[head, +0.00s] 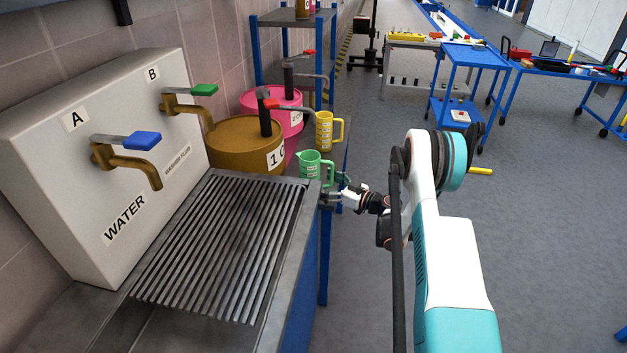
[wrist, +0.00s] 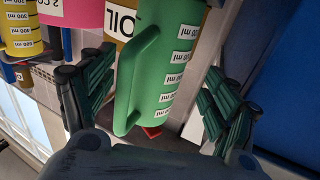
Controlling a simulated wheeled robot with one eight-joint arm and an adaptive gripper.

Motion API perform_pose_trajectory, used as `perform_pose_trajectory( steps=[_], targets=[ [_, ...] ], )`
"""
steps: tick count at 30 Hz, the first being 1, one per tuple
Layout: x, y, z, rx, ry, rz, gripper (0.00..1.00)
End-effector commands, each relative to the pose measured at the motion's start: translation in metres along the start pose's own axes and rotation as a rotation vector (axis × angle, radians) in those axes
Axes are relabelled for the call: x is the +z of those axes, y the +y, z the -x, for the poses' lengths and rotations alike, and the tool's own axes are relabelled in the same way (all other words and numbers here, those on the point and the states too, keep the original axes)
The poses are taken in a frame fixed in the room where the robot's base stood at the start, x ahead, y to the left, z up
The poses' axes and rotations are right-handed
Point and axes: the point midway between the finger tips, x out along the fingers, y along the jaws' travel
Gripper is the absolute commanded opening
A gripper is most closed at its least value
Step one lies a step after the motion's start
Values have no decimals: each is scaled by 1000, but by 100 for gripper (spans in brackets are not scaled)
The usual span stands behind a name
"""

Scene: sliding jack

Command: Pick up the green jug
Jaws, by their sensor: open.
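The green jug (head: 310,168) stands at the right edge of the bench in the head view, with its handle toward the right. My gripper (head: 338,191) is beside the jug, on its right and nearer side. In the wrist view the jug (wrist: 172,60) fills the middle, upside down in the picture, with its handle toward the camera. The open fingers of my gripper (wrist: 157,75) appear on both sides of the jug, with gaps. I see no clear contact. Part of the jug is cut off at the top of the wrist view.
A yellow jug (head: 324,132) stands just behind. A brown drum (head: 236,142) and a pink drum (head: 290,117) are close on the left. The slatted drain grate (head: 222,240) and a tap box (head: 60,150) lie nearer left. The floor at right is open.

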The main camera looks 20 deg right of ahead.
Motion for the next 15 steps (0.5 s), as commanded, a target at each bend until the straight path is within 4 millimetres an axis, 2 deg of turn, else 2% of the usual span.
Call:
perform_pose_trajectory(
  steps=[5, 12, 15],
  targets=[
    [2, 1, -16, -1, 0, 0, 80],
    [2, 2, -48, -1, 0, 0, 80],
    [0, 2, -52, 0, 0, 0, 80]
  ],
)
